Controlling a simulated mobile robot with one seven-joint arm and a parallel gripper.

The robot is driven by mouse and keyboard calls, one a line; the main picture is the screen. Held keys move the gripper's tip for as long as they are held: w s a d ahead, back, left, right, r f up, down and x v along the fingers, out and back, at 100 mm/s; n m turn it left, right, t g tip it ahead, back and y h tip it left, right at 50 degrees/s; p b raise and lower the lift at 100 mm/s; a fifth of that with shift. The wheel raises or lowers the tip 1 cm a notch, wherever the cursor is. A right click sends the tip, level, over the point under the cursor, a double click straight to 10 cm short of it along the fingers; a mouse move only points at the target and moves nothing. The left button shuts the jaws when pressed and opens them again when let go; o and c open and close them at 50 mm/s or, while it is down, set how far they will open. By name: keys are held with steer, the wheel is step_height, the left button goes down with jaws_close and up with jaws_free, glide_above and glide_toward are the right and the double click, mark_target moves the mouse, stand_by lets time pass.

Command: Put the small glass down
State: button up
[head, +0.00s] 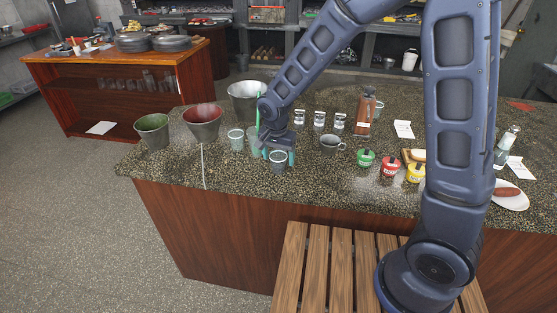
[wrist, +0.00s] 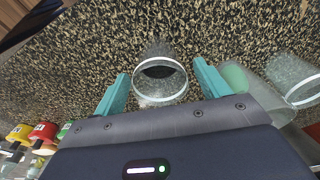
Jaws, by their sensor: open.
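The small glass (wrist: 160,82) stands upright on the speckled counter in the wrist view, between the two teal fingers and apart from both. My gripper (wrist: 160,88) is open around it. In the head view the small glass (head: 278,161) is near the counter's front edge, with my gripper (head: 278,154) down at it. Its base looks to be on the counter, though the fingers and arm hide part of the area.
Larger glasses (head: 236,140) stand close on the left in the head view. Buckets (head: 203,122) are farther left and behind. Bare counter (head: 225,172) lies front left.

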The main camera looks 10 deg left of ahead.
step_height(320, 180, up, 10)
steer(key=s, duration=0.1)
steer(key=shift+s+r, duration=0.15)
steer(key=w+d+r, duration=0.2)
steer(key=d+r, duration=0.1)
steer(key=d, duration=0.4)
steer(key=w+d+r+t, duration=0.1)
steer(key=d+r, duration=0.2)
steer(key=d, duration=0.5)
steer(key=w+d+r, duration=0.2)
steer(key=d+r, duration=0.2)
steer(key=d, duration=0.3)
steer(key=s+d+r+n+t, duration=0.1)
steer(key=s+d, duration=0.4)
steer(key=d, duration=0.5)
steer(key=s+d+r+n+t, duration=0.1)
steer(key=s+d+r, duration=0.1)
steer(key=s+d, duration=0.4)
steer(key=d, duration=0.4)
